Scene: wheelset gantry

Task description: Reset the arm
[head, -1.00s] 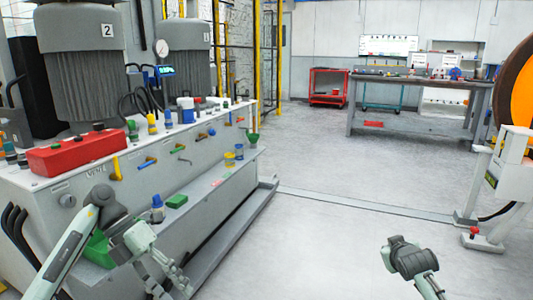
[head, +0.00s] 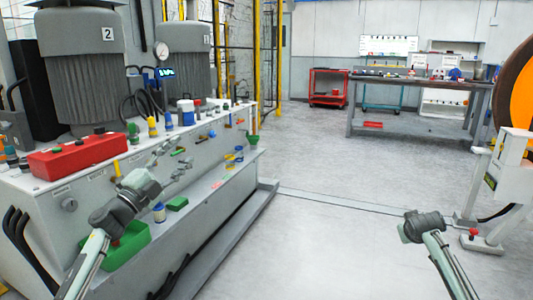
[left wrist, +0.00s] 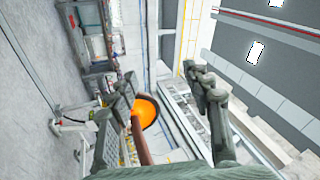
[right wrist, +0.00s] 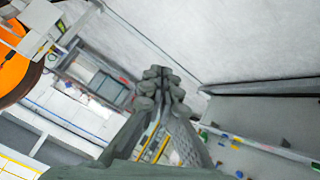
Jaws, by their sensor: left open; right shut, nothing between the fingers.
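My left arm comes in from the left in the head view. Its gripper (head: 177,164) is open and empty, in front of the upper part of the grey machine bench (head: 75,225). In the left wrist view the two fingers of the left gripper (left wrist: 163,84) stand wide apart with nothing between them. My right arm shows at the lower right of the head view, over the floor; its fingers cannot be made out there. In the right wrist view the right gripper (right wrist: 160,85) is shut and empty, its fingertips together.
The bench carries a red box (head: 78,155), valves and small bottles. A green bin (head: 122,250) is partly hidden behind my left arm. A workbench (head: 420,85) and a red cart (head: 328,88) stand at the back. A white stand (head: 512,175) is at right. The middle floor is clear.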

